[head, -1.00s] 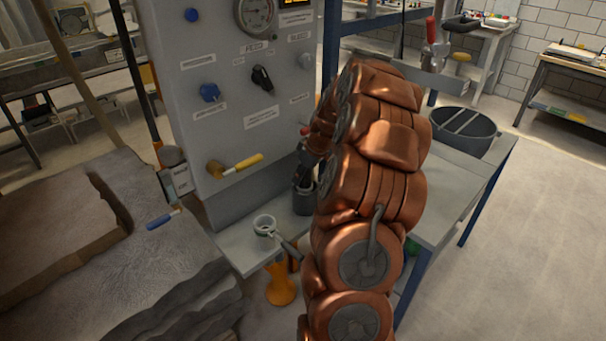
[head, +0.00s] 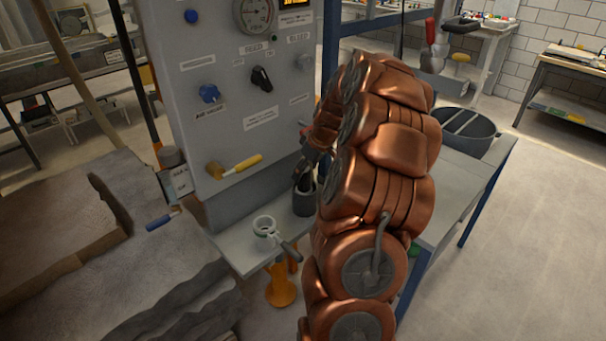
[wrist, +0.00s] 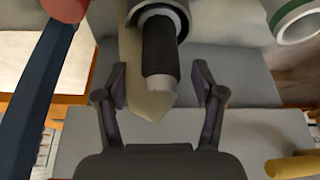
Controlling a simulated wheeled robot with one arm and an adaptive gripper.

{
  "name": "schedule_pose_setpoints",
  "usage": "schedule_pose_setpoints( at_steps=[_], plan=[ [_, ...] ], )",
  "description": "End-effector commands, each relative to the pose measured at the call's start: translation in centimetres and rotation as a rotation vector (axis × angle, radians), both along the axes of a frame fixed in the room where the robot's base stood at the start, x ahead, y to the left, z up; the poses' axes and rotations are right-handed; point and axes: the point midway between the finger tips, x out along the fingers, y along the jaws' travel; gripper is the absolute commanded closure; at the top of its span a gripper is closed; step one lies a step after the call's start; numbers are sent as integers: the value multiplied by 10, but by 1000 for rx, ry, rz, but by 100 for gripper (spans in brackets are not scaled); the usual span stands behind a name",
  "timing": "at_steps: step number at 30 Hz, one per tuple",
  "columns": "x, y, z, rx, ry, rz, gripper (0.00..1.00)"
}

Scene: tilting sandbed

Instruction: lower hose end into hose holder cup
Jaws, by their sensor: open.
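In the wrist view my gripper (wrist: 160,80) is open, one finger on each side of a dark hose end (wrist: 160,47) with a grey tip. Gaps show between both fingers and the hose end. The hose end passes through the round rim of the holder cup (wrist: 184,14) at the top of that view. In the head view the dark cup (head: 304,203) stands on the grey shelf, and the dark hose end (head: 302,178) is upright in it. How deep it sits is hidden. My copper-coloured arm covers part of the gripper there.
The control panel (head: 225,125) with a yellow-handled valve (head: 236,167) rises behind. A dark round tub (head: 465,133) is on the right bench. The sandbed (head: 60,290) lies left.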

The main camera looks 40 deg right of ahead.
Motion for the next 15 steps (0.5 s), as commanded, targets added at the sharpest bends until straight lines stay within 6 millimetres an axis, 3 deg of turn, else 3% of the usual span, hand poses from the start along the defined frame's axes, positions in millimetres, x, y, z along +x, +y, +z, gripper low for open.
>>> schedule_pose_setpoints(
  at_steps=[6,15],
  plan=[
    [-16,-3,42,-4,-3,-1,31],
    [-31,-5,77,-3,-3,-2,31]
  ],
)
